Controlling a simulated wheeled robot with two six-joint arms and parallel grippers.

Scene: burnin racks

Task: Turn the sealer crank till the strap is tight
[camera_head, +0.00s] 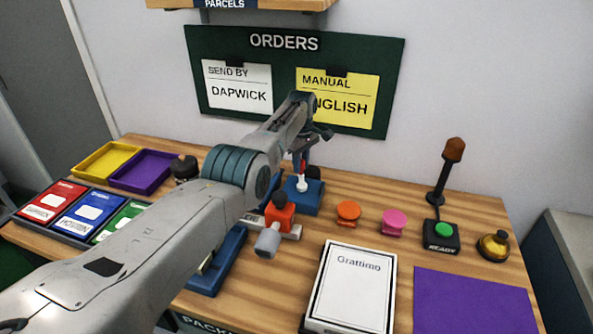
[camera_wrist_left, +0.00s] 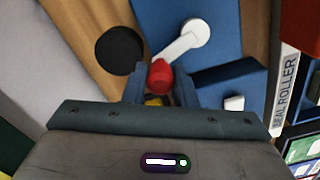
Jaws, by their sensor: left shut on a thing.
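The sealer is a blue block (camera_head: 314,198) at the back middle of the table, partly behind my left arm. Its white crank arm (camera_wrist_left: 183,40) runs from a round hub at upper right down to a red knob (camera_wrist_left: 160,75) in the left wrist view. My left gripper (camera_head: 302,162) reaches down over the sealer. Its two fingers sit on either side of the red knob and are shut on it. A white strip reading SEAL ROLLER (camera_wrist_left: 287,90) lies to the right in the wrist view. I cannot make out the strap. My right gripper is not in view.
An orange-red stamp-like object (camera_head: 281,213), orange (camera_head: 348,212) and pink (camera_head: 394,222) round pieces, a READY button box (camera_head: 441,237) and a bell (camera_head: 493,246) stand nearby. A Grattimo box (camera_head: 352,287) and purple sheet (camera_head: 470,303) lie in front. Trays (camera_head: 141,172) are left.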

